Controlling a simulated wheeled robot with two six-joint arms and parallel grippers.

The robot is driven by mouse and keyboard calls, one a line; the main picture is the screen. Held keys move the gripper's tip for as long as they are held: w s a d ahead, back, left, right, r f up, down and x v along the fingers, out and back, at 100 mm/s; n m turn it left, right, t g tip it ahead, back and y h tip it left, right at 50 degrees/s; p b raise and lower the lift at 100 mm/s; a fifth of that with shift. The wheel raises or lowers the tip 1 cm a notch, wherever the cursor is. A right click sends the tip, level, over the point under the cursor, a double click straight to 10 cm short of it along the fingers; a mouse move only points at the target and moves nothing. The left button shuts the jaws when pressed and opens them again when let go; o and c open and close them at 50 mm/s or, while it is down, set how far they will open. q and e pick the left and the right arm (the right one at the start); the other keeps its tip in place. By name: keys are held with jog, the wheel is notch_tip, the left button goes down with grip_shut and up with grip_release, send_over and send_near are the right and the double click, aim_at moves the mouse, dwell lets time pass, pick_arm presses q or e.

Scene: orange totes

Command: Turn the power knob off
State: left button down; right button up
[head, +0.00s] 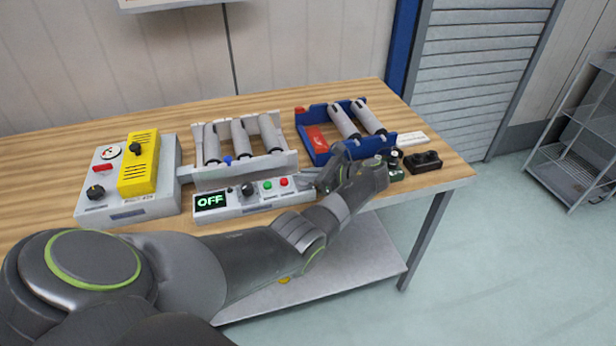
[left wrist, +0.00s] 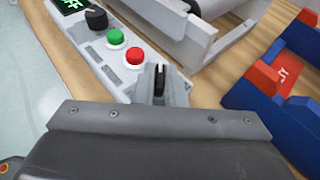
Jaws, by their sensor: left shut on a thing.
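A grey control box (head: 240,211) stands at the front edge of the wooden table, its display (head: 210,201) showing OFF in green. A black knob (head: 248,189) sits right of the display, followed by a green and a red button. In the left wrist view the knob (left wrist: 96,19) is at the upper left. My left gripper (head: 314,182) is at the box's right end, past the red button and apart from the knob.
A grey box with a gauge and black knob (head: 96,192) and a yellow box (head: 139,172) stand left. Behind are grey rollers on a pale frame (head: 245,173) and a blue tray (head: 321,152) with rollers. Small dark items lie at the right near the table edge.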

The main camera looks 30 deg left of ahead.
pick_arm(q)
jog(key=shift+f, duration=0.1)
jog(key=c, duration=1.5)
grip_release()
jog(key=shift+d, duration=0.1)
jog(key=b+v, duration=0.3)
jog(key=v, duration=1.4)
jog(key=shift+r+b, duration=0.2)
jog(key=shift+b, duration=0.1)
